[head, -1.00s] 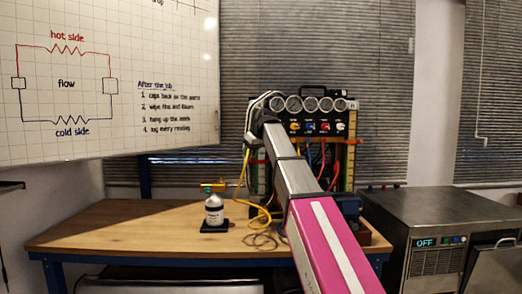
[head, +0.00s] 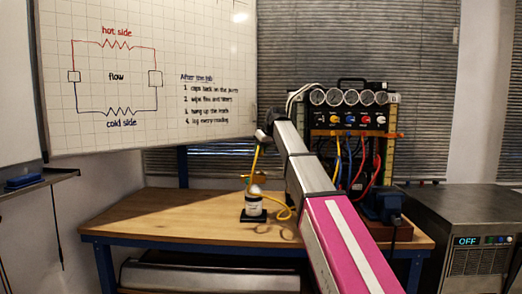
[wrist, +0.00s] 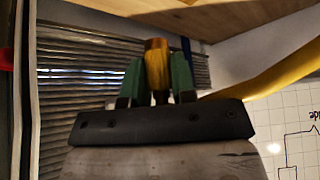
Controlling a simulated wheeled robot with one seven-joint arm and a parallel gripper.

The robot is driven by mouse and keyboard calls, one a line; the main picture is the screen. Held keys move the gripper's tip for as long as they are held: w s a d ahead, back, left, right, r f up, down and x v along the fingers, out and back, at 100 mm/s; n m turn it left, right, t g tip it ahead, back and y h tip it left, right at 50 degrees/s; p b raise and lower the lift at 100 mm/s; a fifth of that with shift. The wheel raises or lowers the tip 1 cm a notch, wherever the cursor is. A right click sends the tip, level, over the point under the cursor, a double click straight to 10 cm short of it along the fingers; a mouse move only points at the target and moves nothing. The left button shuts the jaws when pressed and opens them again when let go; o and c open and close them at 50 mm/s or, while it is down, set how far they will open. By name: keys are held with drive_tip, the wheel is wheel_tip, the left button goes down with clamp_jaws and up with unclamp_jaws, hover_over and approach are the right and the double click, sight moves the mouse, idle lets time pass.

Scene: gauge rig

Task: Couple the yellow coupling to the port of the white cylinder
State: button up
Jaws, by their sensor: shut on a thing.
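The white cylinder (head: 254,207) stands upright on a dark base on the wooden bench in the head view, with a brass-yellow fitting (head: 262,181) across its top. My gripper (wrist: 156,62) is shut on the yellow coupling (wrist: 156,68) in the wrist view, its green fingers on either side. A yellow hose (wrist: 275,80) shows at the right there. In the head view my arm's end is above the cylinder, with the yellow hose (head: 285,211) hanging near it. The jaws are too small to make out there. The port cannot be told apart.
The gauge rig (head: 350,115), with several dials and coloured hoses, stands behind and right of my arm. A blue vise-like block (head: 384,205) sits at the right of the bench (head: 170,215). The bench's left part is clear. A whiteboard (head: 150,75) hangs behind.

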drive_tip(key=shift+f, duration=2.55)
drive_tip(key=shift+f, duration=1.4)
drive_tip(key=o, duration=1.3)
drive_tip(key=shift+r, duration=0.1)
drive_tip(key=v, duration=1)
drive_tip(key=shift+s+d+r, duration=0.2)
drive_tip(key=shift+r, duration=0.1)
